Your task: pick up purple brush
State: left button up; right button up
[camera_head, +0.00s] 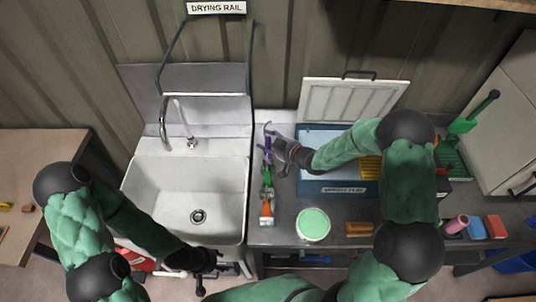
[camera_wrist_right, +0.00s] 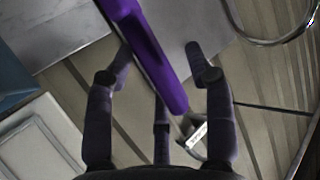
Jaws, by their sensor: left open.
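The purple brush (camera_head: 267,143) stands at the back of a row of brushes beside the sink, mostly upright in the picture. My right gripper (camera_head: 276,146) is right next to it. In the right wrist view the purple handle (camera_wrist_right: 155,55) runs between my spread fingers (camera_wrist_right: 158,75), with a gap visible on the right side; the gripper looks open. Whether a finger touches the handle is unclear. My left gripper (camera_head: 212,262) is open and empty, low in front of the sink.
A green brush (camera_head: 267,174) and an orange brush (camera_head: 267,209) sit in line in front of the purple one. The sink (camera_head: 165,190) is left, a blue bin (camera_head: 320,187) with raised lid (camera_head: 350,100) right. A pale green round lid (camera_head: 313,224) lies nearer me.

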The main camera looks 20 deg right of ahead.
grip_shut()
